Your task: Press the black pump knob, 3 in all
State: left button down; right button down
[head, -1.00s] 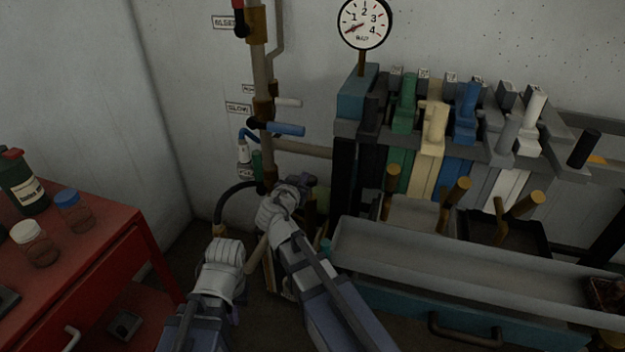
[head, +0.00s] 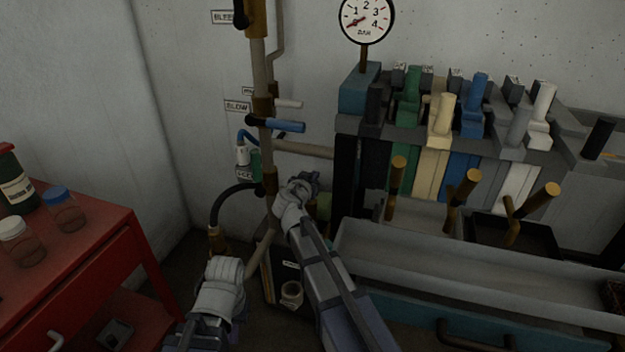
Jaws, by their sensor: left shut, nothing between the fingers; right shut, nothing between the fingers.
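A dark upright knob (head: 600,138) stands at the right end of the row of coloured levers. A black lever block (head: 375,105) stands at the row's left end. I cannot tell for sure which is the pump knob. My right gripper (head: 304,184) is shut and empty, in front of the vertical pipe and left of the levers, apart from both black parts. My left gripper (head: 225,270) is shut and lower at the left, between the red cart and the pipe foot; its fingertips are hard to make out.
A vertical pipe (head: 265,148) with a blue-handled valve (head: 275,125) rises behind my grippers. A red cart (head: 100,240) with jars stands left. A long grey trough (head: 450,262) with brass-coloured handles above it lies front right. A gauge (head: 366,20) hangs above the levers.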

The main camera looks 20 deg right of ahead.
pick_arm(q)
jog(key=shift+f+b, duration=0.3)
jog(key=shift+f, duration=0.3)
pick_arm(e)
jog(key=shift+f, duration=0.6)
